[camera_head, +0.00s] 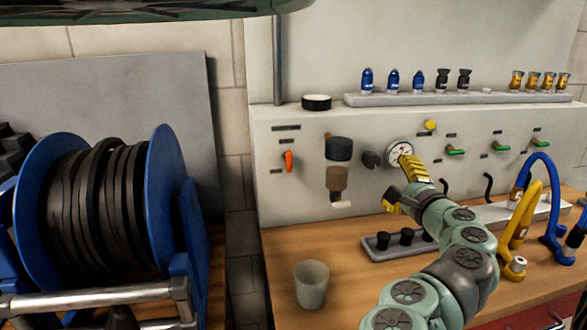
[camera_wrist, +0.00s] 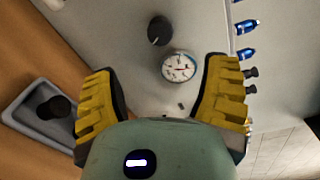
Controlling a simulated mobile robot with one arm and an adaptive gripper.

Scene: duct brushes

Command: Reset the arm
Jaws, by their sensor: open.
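My gripper (camera_head: 408,184) has yellow ridged fingers and is raised over the wooden bench, in front of the grey panel. It also shows in the wrist view (camera_wrist: 162,100), with its two fingers spread wide and nothing between them. Beyond the fingers in the wrist view are a round white gauge (camera_wrist: 179,67) and a black knob (camera_wrist: 159,31) on the panel. In the head view the gauge (camera_head: 400,150) is just behind the gripper, partly covered by a finger. My green arm reaches in from the lower right.
A grey tray (camera_head: 372,245) with black fittings lies under my gripper, partly hidden by my arm. A cup (camera_head: 311,284) stands on the bench. Yellow (camera_head: 527,222) and blue (camera_head: 553,190) hoses stand at right. A shelf (camera_head: 400,99) holds several fittings. A blue hose reel (camera_head: 165,200) is at left.

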